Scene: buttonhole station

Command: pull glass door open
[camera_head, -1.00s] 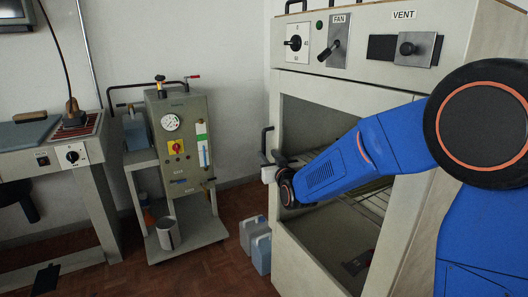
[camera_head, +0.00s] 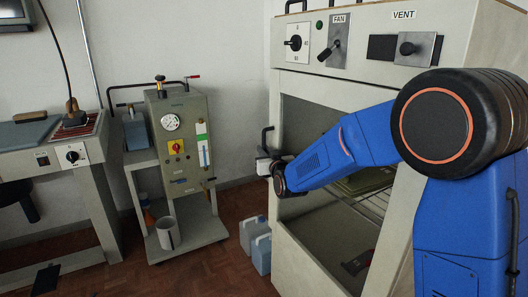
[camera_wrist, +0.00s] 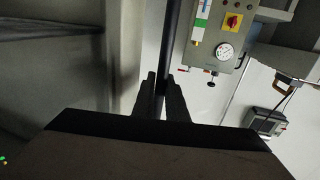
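The cabinet's door (camera_head: 330,257) is a pale frame around a dark glass pane; it looks closed or nearly so. Its black bar handle (camera_head: 265,138) stands upright at the door's left edge. My gripper (camera_head: 262,166) is at the lower part of this handle, its fingers small and partly hidden in the head view. In the wrist view the dark handle bar (camera_wrist: 172,40) runs down between the two fingers of my gripper (camera_wrist: 160,97). The fingers sit close on both sides of the bar and look shut on it.
A grey gauge unit on a cart (camera_head: 183,150) stands left of the cabinet. Blue-grey canisters (camera_head: 260,250) are on the floor close by the door's left side. A bench (camera_head: 60,165) is at the far left. Some brown floor between is clear.

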